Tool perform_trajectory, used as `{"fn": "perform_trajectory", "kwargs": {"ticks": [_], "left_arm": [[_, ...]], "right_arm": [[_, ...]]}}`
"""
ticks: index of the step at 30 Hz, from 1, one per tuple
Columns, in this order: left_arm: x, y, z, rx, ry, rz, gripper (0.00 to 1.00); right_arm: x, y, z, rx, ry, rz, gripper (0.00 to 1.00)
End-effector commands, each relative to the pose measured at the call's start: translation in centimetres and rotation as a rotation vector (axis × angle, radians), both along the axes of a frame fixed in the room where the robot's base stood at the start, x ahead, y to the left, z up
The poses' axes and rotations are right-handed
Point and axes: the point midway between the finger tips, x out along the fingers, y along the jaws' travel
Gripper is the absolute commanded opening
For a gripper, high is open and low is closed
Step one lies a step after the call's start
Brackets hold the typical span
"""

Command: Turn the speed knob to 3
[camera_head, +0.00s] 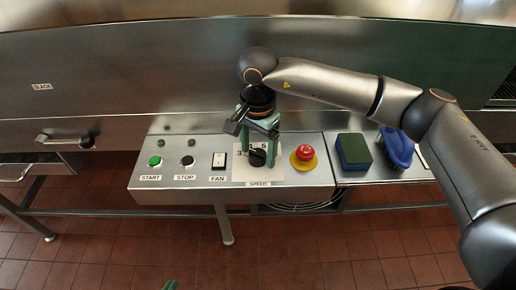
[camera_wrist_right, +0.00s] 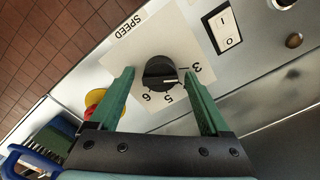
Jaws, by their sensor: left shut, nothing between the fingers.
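The black speed knob (camera_head: 257,158) sits on a white dial plate (camera_wrist_right: 205,68) marked SPEED on the control panel. In the right wrist view, the knob (camera_wrist_right: 158,72) has a white mark facing roughly between 3 and 5; a finger covers part of the scale there. My right gripper (camera_wrist_right: 161,75) is open, with one green finger on each side of the knob and visible gaps beside it. In the head view, my right gripper (camera_head: 257,136) comes down over the dial from behind. Only a green tip of my left gripper (camera_head: 171,285) shows at the bottom edge, shut and away from the panel.
Left of the dial are a FAN switch (camera_head: 219,160), a black STOP button (camera_head: 187,161) and a green START button (camera_head: 155,161). Right of it are a red emergency button (camera_head: 304,153), a green sponge-like block (camera_head: 353,151) and a blue object (camera_head: 397,148).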

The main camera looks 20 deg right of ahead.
Motion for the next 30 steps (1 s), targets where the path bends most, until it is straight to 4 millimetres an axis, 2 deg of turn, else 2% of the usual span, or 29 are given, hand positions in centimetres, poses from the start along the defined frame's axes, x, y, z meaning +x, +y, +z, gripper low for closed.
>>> {"fn": "perform_trajectory", "kwargs": {"ticks": [7, 11, 24, 30], "left_arm": [[0.0, 0.0, 0.0, 0.001, 0.0, -0.001, 0.0], [0.0, 0.0, 0.1, 0.001, 0.0, -0.001, 0.0], [0.0, -0.1, 0.5, 0.0, 0.002, -0.001, 0.0], [0.0, -0.1, 0.5, 0.0, 0.004, -0.002, 0.0]], "right_arm": [[0.0, 0.0, 0.1, 0.0, 0.0, -0.001, 0.81], [0.1, 0.0, 1.1, 0.001, -0.003, -0.001, 0.81], [0.0, 0.1, 10.0, 0.001, -0.003, 0.001, 0.81], [0.0, 0.0, 12.1, 0.0, 0.0, 0.0, 0.81]]}}
